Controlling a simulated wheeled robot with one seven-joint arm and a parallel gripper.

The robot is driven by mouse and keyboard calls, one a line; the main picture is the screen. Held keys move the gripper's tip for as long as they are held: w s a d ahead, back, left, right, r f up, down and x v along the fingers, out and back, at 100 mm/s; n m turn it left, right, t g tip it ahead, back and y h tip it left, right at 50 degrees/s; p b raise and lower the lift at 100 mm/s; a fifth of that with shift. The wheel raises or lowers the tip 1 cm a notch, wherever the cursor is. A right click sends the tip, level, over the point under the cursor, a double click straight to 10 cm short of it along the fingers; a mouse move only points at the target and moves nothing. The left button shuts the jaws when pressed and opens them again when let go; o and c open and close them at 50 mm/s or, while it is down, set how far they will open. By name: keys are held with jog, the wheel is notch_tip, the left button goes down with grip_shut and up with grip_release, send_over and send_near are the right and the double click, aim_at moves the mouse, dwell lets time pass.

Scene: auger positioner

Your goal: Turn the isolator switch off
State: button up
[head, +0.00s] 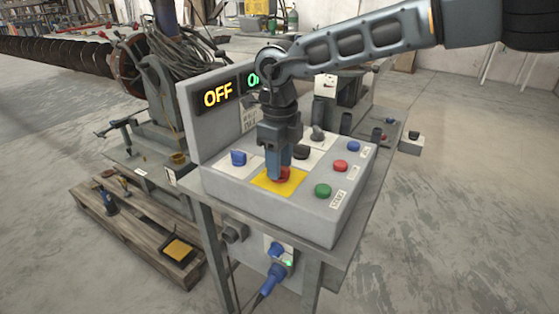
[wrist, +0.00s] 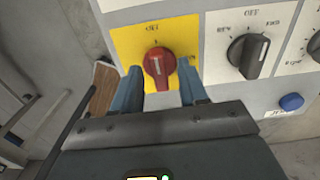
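The isolator switch is a red rotary knob (head: 284,174) on a yellow plate (head: 266,184) on top of the grey control box. In the wrist view the red knob (wrist: 159,68) has its handle roughly upright, below a small label on the yellow plate (wrist: 128,44). My gripper (head: 279,171) points down at the knob and partly hides it in the head view. In the wrist view my gripper (wrist: 160,84) is open, with one finger on each side of the knob. Whether the fingers touch the knob cannot be told.
A black selector knob (wrist: 249,54) sits right of the yellow plate in the wrist view. Green (head: 322,191), red (head: 341,166) and blue (head: 353,147) buttons line the box's right side. The back panel shows a lit "OFF" sign (head: 217,94) and a partly hidden green sign (head: 253,81).

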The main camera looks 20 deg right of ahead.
jog(key=shift+r, duration=3.9)
